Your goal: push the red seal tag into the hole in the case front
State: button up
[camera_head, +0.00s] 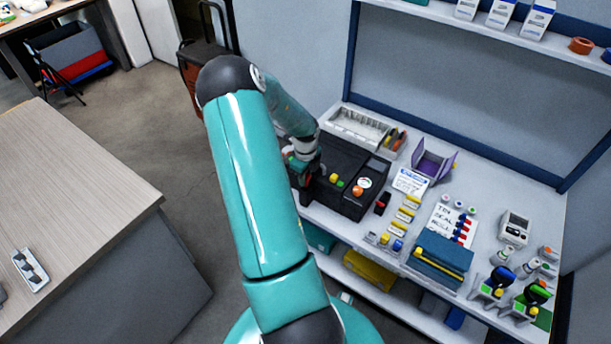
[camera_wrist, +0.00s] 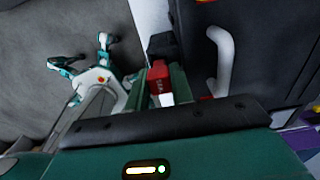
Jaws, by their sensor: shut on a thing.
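My gripper (camera_wrist: 161,88) is shut on the red seal tag (camera_wrist: 158,72), which shows between the two green fingers in the wrist view, with a white part below the red. A dark piece lies just beyond the tag. The black case (camera_wrist: 265,40) fills the right of that view, with a pale handle on its front. In the head view the case (camera_head: 343,168) stands on the bench, and my gripper (camera_head: 302,170) is at its left side, low and close to it. The hole is not visible, and I cannot tell whether the tag touches the case.
A parts tray (camera_head: 360,128) stands behind the case. A purple holder (camera_head: 433,165), a white card (camera_head: 411,182) and small yellow-topped blocks are to its right. A blue folder stack (camera_head: 440,262) lies nearer. Open floor lies left of the bench.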

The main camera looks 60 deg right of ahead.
jog(key=shift+f, duration=1.7)
dwell(4.7)
jog(key=o, duration=1)
jog(key=shift+d, duration=0.1)
jog(key=shift+c, duration=1.3)
jog(key=shift+o, duration=0.8)
jog(key=shift+d+r, duration=0.1)
jog(key=shift+r, duration=3.45)
